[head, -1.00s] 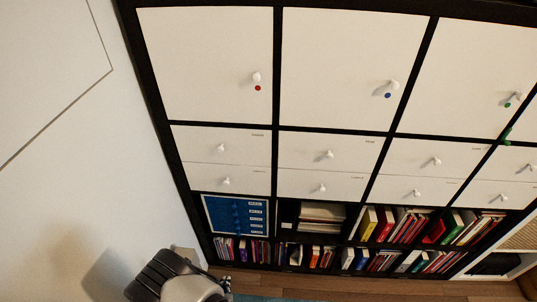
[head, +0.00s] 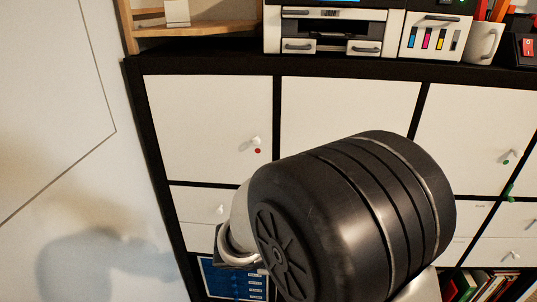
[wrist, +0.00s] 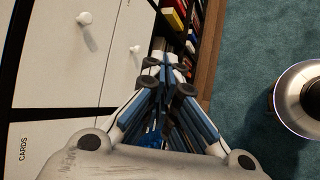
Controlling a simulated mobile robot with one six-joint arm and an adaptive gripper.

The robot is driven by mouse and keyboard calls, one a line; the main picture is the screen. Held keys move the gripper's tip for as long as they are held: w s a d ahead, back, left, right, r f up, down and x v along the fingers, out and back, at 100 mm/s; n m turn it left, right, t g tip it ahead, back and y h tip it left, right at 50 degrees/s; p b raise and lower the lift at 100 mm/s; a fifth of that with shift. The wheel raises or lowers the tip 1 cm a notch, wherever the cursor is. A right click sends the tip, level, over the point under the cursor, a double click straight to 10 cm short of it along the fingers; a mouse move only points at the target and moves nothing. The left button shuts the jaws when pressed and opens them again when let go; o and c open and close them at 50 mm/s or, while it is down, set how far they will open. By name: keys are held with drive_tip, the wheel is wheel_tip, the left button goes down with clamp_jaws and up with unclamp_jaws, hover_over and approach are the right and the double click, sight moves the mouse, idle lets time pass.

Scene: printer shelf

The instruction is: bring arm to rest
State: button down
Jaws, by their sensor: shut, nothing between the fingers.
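My gripper (wrist: 168,68) shows in the wrist view. Its blue-and-white fingers come together at the tips, with nothing between them. The fingers stand in front of the lower part of the shelf, near the books (wrist: 176,18). In the head view my own arm fills the middle and right of the picture and hides part of the cabinet (head: 276,120). The fingers do not show in the head view.
White doors and drawers with knobs (head: 255,141) face me; one drawer is labelled CARDS (wrist: 24,150). A printer (head: 335,28) stands on top. A white wall (head: 60,110) is at left. Blue carpet (wrist: 245,50) lies at right in the wrist view.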

drive_tip(key=s+d+r+m+g, duration=0.2)
drive_tip(key=s+d+r+m, duration=0.2)
drive_tip(key=s+d+r, duration=0.15)
drive_tip(key=s+r+m+y, duration=0.3)
drive_tip(key=s+r+m, duration=0.1)
drive_tip(key=s, duration=0.4)
drive_tip(key=s+r+m+t+y, duration=0.1)
drive_tip(key=s+r+m+y, duration=0.3)
drive_tip(key=s+m, duration=0.3)
drive_tip(key=shift+s+r+t, duration=0.25)
drive_tip(key=shift+s+t, duration=0.05)
drive_tip(key=shift+s, duration=0.6)
